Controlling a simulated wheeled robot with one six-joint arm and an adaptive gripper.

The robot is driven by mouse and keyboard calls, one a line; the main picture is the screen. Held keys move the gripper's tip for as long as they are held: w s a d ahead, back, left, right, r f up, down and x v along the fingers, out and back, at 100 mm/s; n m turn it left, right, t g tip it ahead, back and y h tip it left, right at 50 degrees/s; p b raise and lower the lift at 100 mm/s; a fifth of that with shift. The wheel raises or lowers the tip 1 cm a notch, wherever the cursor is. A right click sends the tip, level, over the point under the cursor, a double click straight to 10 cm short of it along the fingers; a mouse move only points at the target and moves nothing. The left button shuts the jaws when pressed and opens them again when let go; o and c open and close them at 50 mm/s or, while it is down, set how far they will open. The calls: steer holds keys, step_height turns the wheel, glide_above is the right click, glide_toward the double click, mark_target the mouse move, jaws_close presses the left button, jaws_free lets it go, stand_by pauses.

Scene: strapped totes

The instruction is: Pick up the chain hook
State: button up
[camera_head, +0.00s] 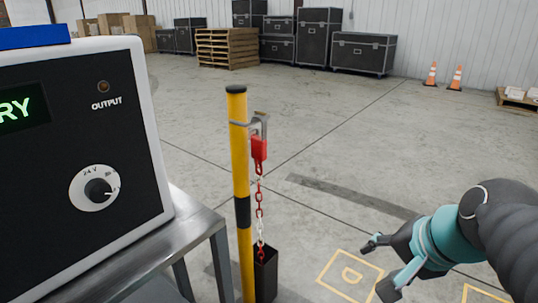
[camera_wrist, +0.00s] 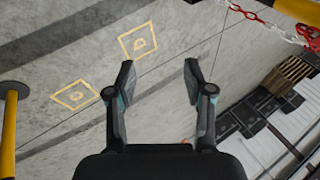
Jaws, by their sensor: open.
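The chain hook (camera_head: 259,148) is a red piece hanging from a grey bracket (camera_head: 262,122) on a yellow post (camera_head: 240,160). A red and white chain (camera_head: 260,205) runs down from it to a dark box. In the wrist view, the chain (camera_wrist: 260,18) crosses the upper right corner, and a red piece (camera_wrist: 313,37) shows at the right edge. My gripper (camera_head: 379,267) is open and empty, to the right of the hook and lower in the head view. In the wrist view, the open fingers (camera_wrist: 159,75) have only floor between them.
A metal table (camera_head: 185,235) with a dark control box (camera_head: 75,150) stands at the left, close to the post. The dark box (camera_head: 266,275) stands at the post's foot. Black cases (camera_head: 362,53), a pallet stack (camera_head: 227,48) and cones (camera_head: 431,75) are far back. Floor between is clear.

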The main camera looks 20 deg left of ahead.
steer(key=w+a+r+m+y+b, duration=0.1)
steer(key=w+a+r+m+y, duration=0.45)
steer(key=w+a+m, duration=0.4)
steer(key=m+y+b, duration=0.1)
steer(key=m+y, duration=0.2)
steer(key=m, duration=0.3)
glide_toward(266, 149)
steer(key=x, duration=0.6)
steer(key=shift+a+r+b, duration=0.1)
steer(key=shift+b, duration=0.25)
steer(key=shift+m, duration=0.25)
steer(key=shift+b+x, duration=0.35)
steer(key=shift+x, duration=2.7)
steer(key=shift+s, duration=0.1)
jaws_close()
